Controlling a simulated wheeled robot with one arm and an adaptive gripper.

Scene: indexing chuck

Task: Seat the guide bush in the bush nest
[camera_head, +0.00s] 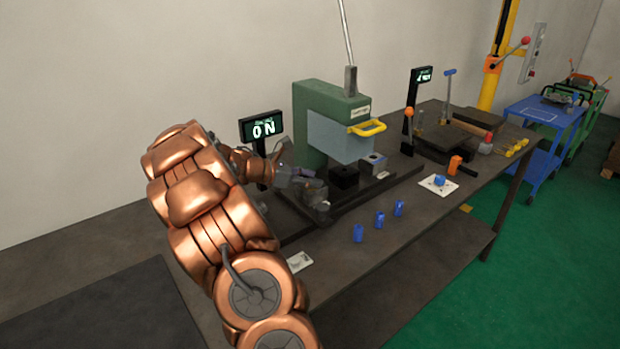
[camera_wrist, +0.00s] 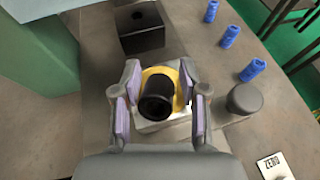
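A black hollow cylinder, which looks like the guide bush (camera_wrist: 156,98), stands within a yellow ring (camera_wrist: 181,85) on a pale block (camera_wrist: 147,127) in the wrist view. How deep it sits there cannot be told. In the head view my gripper (camera_head: 313,188) hides the bush.
A dark round knob (camera_wrist: 244,99) is right of my gripper. A display (camera_head: 262,128) reads ON.

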